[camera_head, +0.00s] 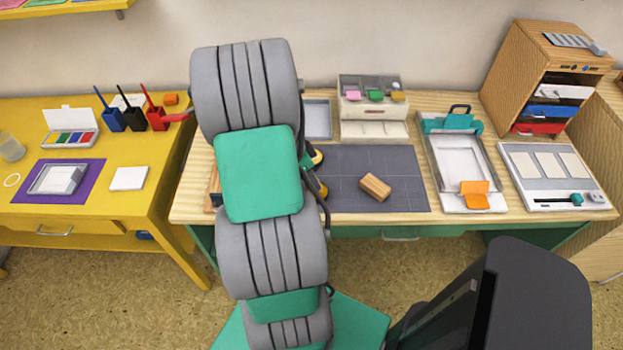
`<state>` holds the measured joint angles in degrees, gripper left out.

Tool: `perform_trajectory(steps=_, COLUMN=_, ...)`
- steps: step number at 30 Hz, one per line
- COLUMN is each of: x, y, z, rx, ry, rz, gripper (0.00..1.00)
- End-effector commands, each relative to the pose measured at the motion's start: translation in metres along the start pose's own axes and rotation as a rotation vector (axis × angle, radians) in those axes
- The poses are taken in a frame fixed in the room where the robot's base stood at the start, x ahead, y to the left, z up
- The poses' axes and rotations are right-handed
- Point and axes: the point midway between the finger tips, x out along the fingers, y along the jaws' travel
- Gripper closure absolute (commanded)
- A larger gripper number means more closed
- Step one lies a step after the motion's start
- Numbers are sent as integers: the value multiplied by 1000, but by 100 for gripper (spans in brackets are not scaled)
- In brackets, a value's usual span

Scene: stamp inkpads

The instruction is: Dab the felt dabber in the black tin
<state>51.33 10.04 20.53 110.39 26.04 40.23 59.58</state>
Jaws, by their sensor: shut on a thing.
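My arm rises through the middle of the picture and covers the left part of the wooden desk (290,213). My gripper's fingers are hidden behind it. Only small yellow and black parts show at the arm's right edge, and I cannot tell what they belong to. I can make out neither the felt dabber nor the black tin. A brown wooden edge (213,188) shows just left of my arm; what it belongs to is hidden.
A dark grey mat (408,198) with a wooden block (375,187) lies right of my arm. Behind it stands a small white drawer unit (372,108). A tray with teal and orange parts (459,165) stands farther right. A yellow table (130,210) stands left.

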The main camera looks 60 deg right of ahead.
Motion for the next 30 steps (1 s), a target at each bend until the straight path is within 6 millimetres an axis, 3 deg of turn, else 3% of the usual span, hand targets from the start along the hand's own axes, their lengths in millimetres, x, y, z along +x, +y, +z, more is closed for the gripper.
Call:
perform_trajectory(steps=21, x=-64, y=10, z=-21, rx=1, ry=1, rz=-1, gripper=100)
perform_trajectory(steps=30, x=-65, y=10, z=-21, rx=0, ry=1, rz=0, gripper=100)
